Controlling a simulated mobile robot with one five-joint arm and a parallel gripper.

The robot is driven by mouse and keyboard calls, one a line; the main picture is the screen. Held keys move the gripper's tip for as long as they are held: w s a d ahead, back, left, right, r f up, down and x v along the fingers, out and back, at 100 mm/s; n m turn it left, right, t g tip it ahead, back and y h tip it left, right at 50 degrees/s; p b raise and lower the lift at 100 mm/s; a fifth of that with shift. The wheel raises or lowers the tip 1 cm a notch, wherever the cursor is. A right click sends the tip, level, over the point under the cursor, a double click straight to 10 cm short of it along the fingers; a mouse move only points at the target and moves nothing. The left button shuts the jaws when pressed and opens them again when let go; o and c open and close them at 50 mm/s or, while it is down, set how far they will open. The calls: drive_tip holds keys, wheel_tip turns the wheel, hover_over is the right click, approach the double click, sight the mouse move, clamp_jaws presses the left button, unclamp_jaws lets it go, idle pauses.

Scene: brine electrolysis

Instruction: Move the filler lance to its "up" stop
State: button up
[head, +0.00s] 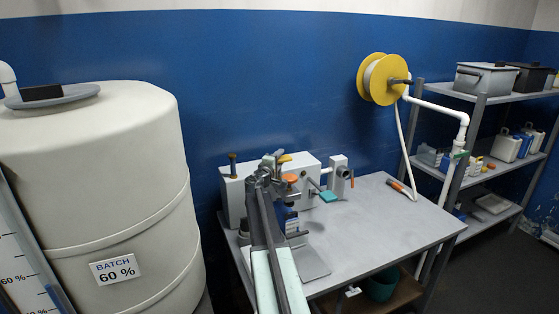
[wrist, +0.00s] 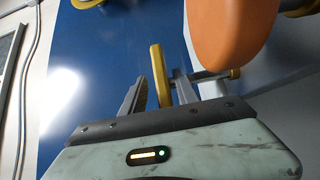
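The white bench machine (head: 237,200) stands at the back of the table. A short yellow handle (head: 284,158) shows at its top, just past my gripper (head: 268,165). In the wrist view the yellow handle (wrist: 158,72) lies between the two fingers of my gripper (wrist: 158,92), on a thin rod with a brass-coloured end. The fingers are apart, with a gap beside the handle, so my gripper looks open. I cannot tell for certain that this handle belongs to the filler lance. My arm hides part of the machine's front.
An orange knob (head: 290,178) sits close to my gripper and looms large in the wrist view (wrist: 232,35). A teal handle (head: 329,196) is right of it. A hose with an orange-handled end (head: 398,186) lies on the table (head: 375,225). A white tank (head: 100,190) stands left.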

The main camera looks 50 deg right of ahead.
drive_tip(key=v, duration=0.8)
drive_tip(key=shift+w+d, duration=0.1)
drive_tip(key=shift+d, duration=0.15)
drive_tip(key=x, duration=0.8)
drive_tip(key=shift+a+f+b, duration=0.25)
drive_tip(key=shift+f+b, duration=0.65)
drive_tip(key=shift+r, duration=0.1)
